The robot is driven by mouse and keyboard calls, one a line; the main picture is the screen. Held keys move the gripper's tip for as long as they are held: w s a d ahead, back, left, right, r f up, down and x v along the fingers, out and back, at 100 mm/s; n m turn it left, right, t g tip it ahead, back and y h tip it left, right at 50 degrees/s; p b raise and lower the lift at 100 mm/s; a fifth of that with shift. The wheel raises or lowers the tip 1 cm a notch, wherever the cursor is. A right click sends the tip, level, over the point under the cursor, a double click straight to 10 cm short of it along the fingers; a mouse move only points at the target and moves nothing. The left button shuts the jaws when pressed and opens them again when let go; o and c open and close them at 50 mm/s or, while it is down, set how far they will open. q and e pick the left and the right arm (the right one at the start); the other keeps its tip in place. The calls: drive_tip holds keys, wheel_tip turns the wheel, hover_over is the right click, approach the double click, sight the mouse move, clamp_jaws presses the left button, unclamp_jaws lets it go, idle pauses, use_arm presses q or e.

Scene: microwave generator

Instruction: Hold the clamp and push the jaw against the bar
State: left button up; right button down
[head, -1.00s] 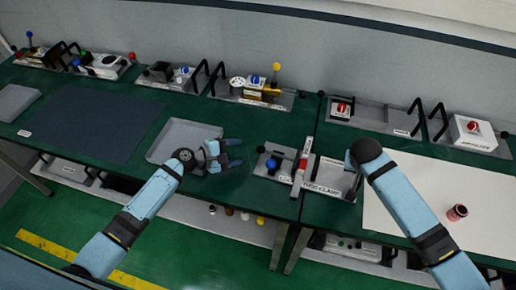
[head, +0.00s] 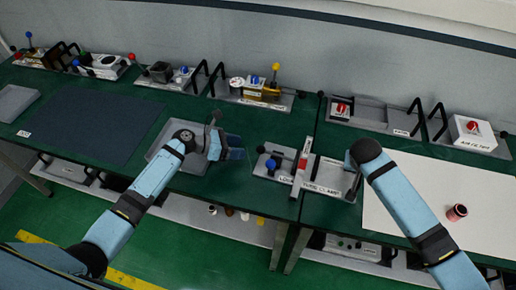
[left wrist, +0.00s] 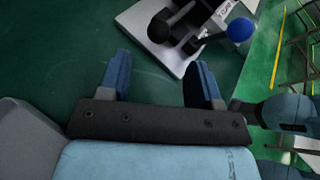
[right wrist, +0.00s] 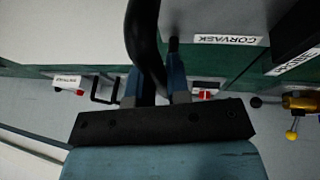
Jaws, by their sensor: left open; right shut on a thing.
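The clamp (head: 325,176) is a grey plate with a black handle at its right end, at the front edge of the green bench. A pale upright bar (head: 300,178) with a red piece crosses it. Left of the bar is a grey part with a black-knobbed lever and a blue ball knob (head: 270,164); the blue knob also shows in the left wrist view (left wrist: 240,29). My left gripper (head: 227,138) is open and empty, left of the clamp and apart from it. My right gripper (right wrist: 152,75) is shut on the black handle (right wrist: 143,45); my arm hides it in the head view.
A grey tray (head: 163,150) lies under my left wrist. A dark mat (head: 90,125) is further left. Several devices with handles line the back of the bench. A white sheet (head: 410,200) with a small red can (head: 456,212) is at the right.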

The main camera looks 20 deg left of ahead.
sight(257, 149)
use_arm(q)
drive_tip(key=x, duration=0.7)
drive_tip(key=shift+w+d+f, duration=0.1)
drive_tip(key=shift+d+f, duration=0.05)
drive_tip(key=shift+d, duration=0.15)
